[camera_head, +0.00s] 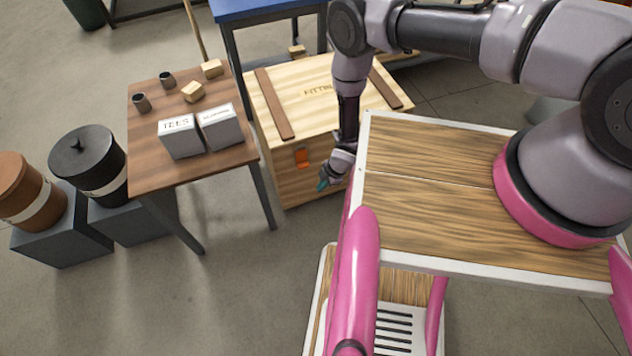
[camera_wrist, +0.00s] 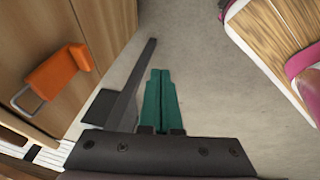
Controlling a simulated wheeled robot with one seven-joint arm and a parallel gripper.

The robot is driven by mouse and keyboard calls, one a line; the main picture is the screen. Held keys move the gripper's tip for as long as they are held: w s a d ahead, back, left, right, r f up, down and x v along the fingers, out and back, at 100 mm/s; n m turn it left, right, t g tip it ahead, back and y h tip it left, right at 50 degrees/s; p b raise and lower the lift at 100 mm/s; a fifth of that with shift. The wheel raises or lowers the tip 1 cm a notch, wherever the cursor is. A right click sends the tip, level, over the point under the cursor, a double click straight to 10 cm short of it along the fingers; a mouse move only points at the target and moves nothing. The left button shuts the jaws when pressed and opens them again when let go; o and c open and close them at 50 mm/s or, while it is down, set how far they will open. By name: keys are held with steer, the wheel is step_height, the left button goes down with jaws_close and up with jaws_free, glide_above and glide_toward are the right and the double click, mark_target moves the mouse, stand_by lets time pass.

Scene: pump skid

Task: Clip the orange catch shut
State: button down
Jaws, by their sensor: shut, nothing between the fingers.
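The orange catch (camera_head: 302,157) is on the front face of the wooden crate (camera_head: 290,185), below the lid's edge. In the wrist view the orange lever (camera_wrist: 58,75) appears to stand out from the wood, with a metal wire loop (camera_wrist: 26,100) at its lower left end. I cannot tell whether the loop is hooked on anything. My gripper (camera_head: 323,184) is in front of the crate, right of the catch and a little lower, apart from it. Its green fingers (camera_wrist: 160,100) are together and empty, pointing along the crate's front over the floor.
The crate's lid (camera_head: 320,95) is down. A small brown table (camera_head: 150,125) with two white boxes, wooden blocks and dark cups stands to the left. A blue table (camera_head: 265,10) stands behind. Two lidded drums are at far left. Floor before the crate is clear.

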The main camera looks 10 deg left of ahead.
steer(key=s+d, duration=0.1)
steer(key=s+d+r, duration=0.1)
steer(key=s+d, duration=0.1)
steer(key=shift+s+d+r, duration=0.15)
steer(key=shift+d+r, duration=0.15)
steer(key=shift+d, duration=0.1)
